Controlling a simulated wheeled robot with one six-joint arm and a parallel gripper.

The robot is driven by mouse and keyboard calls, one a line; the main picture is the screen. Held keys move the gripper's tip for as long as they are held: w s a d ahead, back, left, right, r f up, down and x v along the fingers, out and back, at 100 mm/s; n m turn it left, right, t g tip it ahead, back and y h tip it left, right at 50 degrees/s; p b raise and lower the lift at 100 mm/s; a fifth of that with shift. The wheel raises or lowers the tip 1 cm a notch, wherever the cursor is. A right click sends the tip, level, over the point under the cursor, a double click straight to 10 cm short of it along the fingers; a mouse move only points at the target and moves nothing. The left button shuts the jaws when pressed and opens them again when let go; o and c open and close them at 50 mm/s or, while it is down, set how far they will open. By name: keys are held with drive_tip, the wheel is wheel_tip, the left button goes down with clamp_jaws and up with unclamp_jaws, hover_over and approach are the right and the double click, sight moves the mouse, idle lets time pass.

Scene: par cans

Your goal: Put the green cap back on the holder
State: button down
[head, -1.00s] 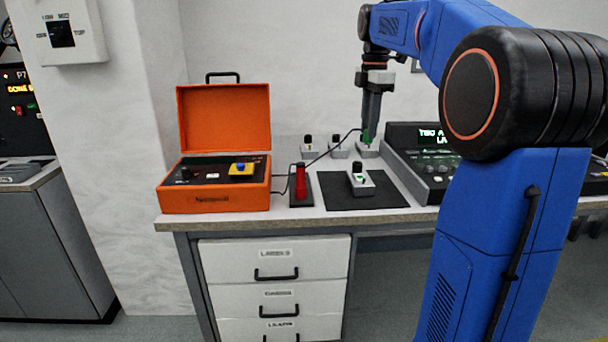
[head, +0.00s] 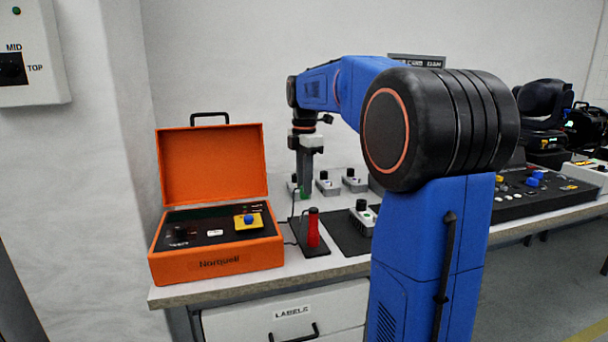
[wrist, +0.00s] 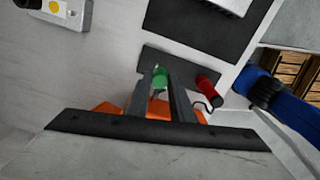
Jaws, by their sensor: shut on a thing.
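The green cap (head: 304,194) is between the tips of my gripper (head: 304,188), which is shut on it. In the wrist view the green cap (wrist: 160,77) shows between the two grey fingers (wrist: 160,85). The holder seems to be the dark plate (head: 316,251) on the bench, with a red cylinder (head: 313,228) standing on it. In the head view my gripper is above and behind the red cylinder, slightly left of it. In the wrist view the dark plate (wrist: 185,66) lies beyond the cap, and the red cylinder (wrist: 208,90) is to its right. The cap's underside is hidden.
An open orange case (head: 215,264) stands left of the plate. A thin dark cable (head: 291,208) runs near my gripper. Small grey switch boxes (head: 327,187) stand behind, and another (head: 362,218) sits on a black mat (head: 346,236) to the right.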

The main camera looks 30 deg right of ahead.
sight(301, 197)
drive_tip(key=shift+w+a+f, duration=0.25)
drive_tip(key=shift+w+a, duration=0.05)
drive_tip(key=shift+a, duration=0.1)
drive_tip(key=shift+f, duration=3)
drive_tip(key=shift+f, duration=0.9)
drive_tip(key=c, duration=1.5)
unclamp_jaws()
drive_tip(key=shift+o, duration=0.2)
drive_tip(key=shift+r, duration=0.1)
